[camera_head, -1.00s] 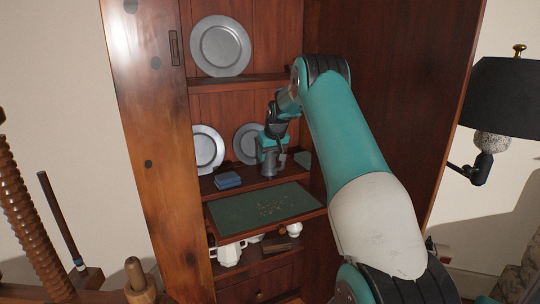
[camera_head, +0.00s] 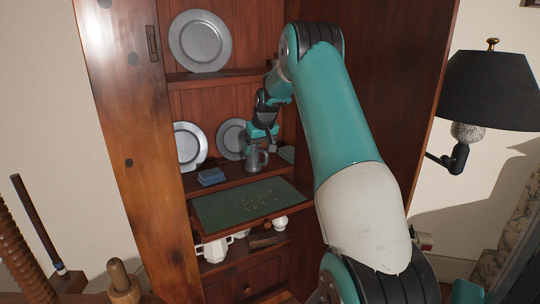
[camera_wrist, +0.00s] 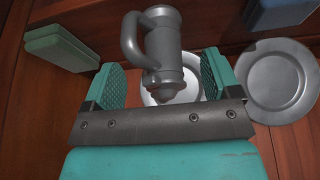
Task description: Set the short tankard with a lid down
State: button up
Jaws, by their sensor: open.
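The short tankard (camera_head: 256,161) is grey metal with a handle and stands on the cabinet's middle shelf. In the wrist view the tankard (camera_wrist: 163,47) shows its handle on the left and its lidded end toward my gripper. My gripper (camera_head: 263,138) is just above the tankard in the head view. In the wrist view my gripper (camera_wrist: 160,80) is open, with one green pad on each side of the tankard's top and gaps to both.
Grey plates (camera_head: 189,145) (camera_head: 232,139) lean behind on the same shelf. A blue box (camera_head: 211,176) is left of the tankard, a green box (camera_head: 287,154) right. Below is a green panel (camera_head: 245,202). A plate (camera_head: 200,41) stands on the shelf above.

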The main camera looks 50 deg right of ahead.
jog(key=s+a, duration=0.4)
jog(key=s, duration=0.4)
jog(key=s+a+r+n+y, duration=0.2)
jog(key=a+r+n, duration=0.1)
jog(key=a, duration=1.2)
jog(key=s+a+r+n+y, duration=0.1)
jog(key=a+r+n+y, duration=0.2)
jog(key=a, duration=1.2)
jog(key=s+a+n+g, duration=0.2)
jog(key=s+a, duration=0.6)
jog(key=s, duration=0.2)
jog(key=s+a+r+n+g, duration=0.1)
jog(key=s+a+n+g, duration=0.1)
jog(key=s+a, duration=0.5)
jog(key=s+n, duration=0.1)
jog(key=s, duration=0.2)
jog(key=shift+s+a+r+n+y, duration=0.25)
jog(key=shift+a+n+y, duration=0.05)
jog(key=shift+a+y, duration=0.1)
jog(key=shift+d, duration=0.1)
